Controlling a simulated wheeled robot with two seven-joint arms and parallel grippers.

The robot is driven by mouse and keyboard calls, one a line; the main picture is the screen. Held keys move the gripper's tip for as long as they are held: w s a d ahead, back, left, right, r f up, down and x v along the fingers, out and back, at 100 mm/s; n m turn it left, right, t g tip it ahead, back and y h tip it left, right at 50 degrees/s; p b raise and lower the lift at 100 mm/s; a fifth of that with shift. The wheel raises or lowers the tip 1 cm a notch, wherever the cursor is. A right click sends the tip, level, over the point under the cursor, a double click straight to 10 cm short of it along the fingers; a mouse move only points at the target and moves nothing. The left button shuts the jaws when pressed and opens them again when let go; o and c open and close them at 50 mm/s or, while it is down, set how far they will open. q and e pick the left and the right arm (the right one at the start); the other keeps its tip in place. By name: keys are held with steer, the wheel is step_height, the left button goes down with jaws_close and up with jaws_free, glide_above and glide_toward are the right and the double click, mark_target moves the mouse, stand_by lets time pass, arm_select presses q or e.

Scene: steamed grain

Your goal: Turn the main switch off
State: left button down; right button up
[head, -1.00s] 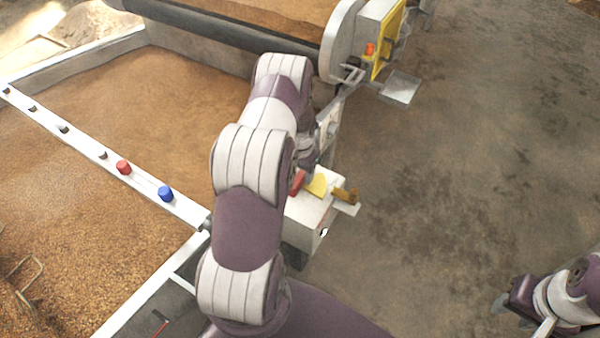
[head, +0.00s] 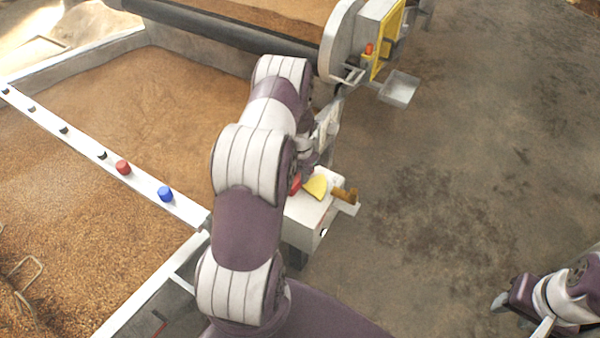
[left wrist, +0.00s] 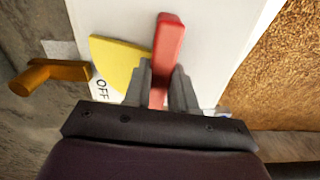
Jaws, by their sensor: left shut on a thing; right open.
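The main switch is a red lever (left wrist: 167,45) on a white box (head: 312,213). In the left wrist view it stands between the two grey fingers of my left gripper (left wrist: 160,88), which is shut on it. A yellow plate (left wrist: 115,62) lies beside the lever, with the word OFF partly showing near the fingers. In the head view a bit of the red lever (head: 295,186) shows beside my left arm, which hides most of the left gripper. My right gripper (head: 500,304) is at the lower right, open and empty, away from the box.
A brown-orange handle (left wrist: 50,73) sticks out from the side of the box. A rail with a red knob (head: 123,167) and a blue knob (head: 166,194) crosses the grain bed (head: 180,100). A metal tray (head: 400,88) juts from the far machine. The floor at right is clear.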

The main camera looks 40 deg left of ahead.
arm_select(q)
steer(key=m, duration=0.4)
steer(key=shift+s+d+f, duration=0.1)
steer(key=shift+s+d, duration=0.05)
steer(key=shift+d, duration=0.1)
steer(key=m, duration=0.4)
steer(key=shift+s+d+m, duration=0.15)
steer(key=shift+m, duration=0.25)
steer(key=m, duration=0.4)
steer(key=shift+s+d, duration=0.15)
steer(key=shift+s+m, duration=0.15)
steer(key=shift+m, duration=1.95)
steer(key=c, duration=0.9)
jaws_free()
